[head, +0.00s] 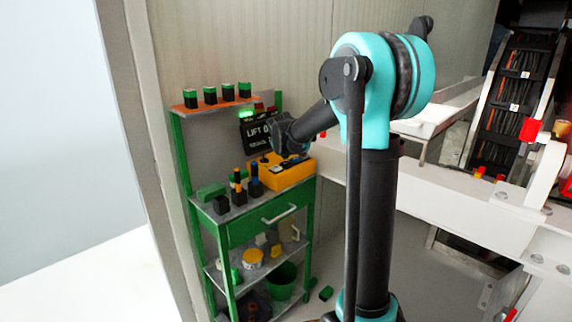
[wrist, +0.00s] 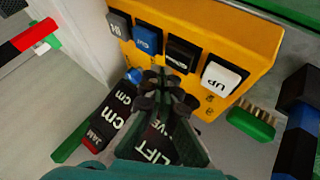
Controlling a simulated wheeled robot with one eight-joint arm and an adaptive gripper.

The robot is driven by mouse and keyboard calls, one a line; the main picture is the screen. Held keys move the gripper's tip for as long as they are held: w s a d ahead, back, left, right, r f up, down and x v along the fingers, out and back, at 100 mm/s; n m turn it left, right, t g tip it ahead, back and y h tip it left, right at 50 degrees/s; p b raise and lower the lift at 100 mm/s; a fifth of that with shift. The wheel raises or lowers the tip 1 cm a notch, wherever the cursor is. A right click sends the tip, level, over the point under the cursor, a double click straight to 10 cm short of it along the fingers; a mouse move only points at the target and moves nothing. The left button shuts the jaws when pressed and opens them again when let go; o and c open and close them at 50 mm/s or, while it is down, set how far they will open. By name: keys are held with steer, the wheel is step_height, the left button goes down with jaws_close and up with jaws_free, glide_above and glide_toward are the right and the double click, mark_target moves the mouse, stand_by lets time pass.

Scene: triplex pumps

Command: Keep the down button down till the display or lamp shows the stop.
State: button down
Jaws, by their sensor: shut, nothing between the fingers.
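The yellow control box (head: 292,177) stands on top of the green cart; it also fills the upper part of the wrist view (wrist: 232,30). It carries a white UP button (wrist: 222,75), a black button (wrist: 183,55), a blue button (wrist: 148,40) and a grey button (wrist: 119,24). Apart from UP, the labels are hard to read, so I cannot tell which is down. My gripper (wrist: 160,76) is shut and empty, its tips just below the black and blue buttons. Contact cannot be told. The dark display (head: 258,130) reads "LIFT 0", partly hidden by my arm. A green lamp (head: 246,114) is lit above it.
The green cart (head: 240,233) has small blocks and holders left of the box. A shelf (head: 222,103) with several green-topped blocks rises behind. A green-handled brush (wrist: 252,122) lies beside the box. A white machine frame (head: 430,200) stands to the right.

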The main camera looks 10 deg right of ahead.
mark_target(286, 163)
steer(key=shift+f, duration=0.1)
steer(key=shift+f, duration=0.3)
steer(key=shift+f, duration=0.55)
stand_by(0.7)
steer(key=shift+r, duration=0.1)
stand_by(2.8)
steer(key=shift+r, duration=0.85)
steer(key=shift+r, duration=2.5)
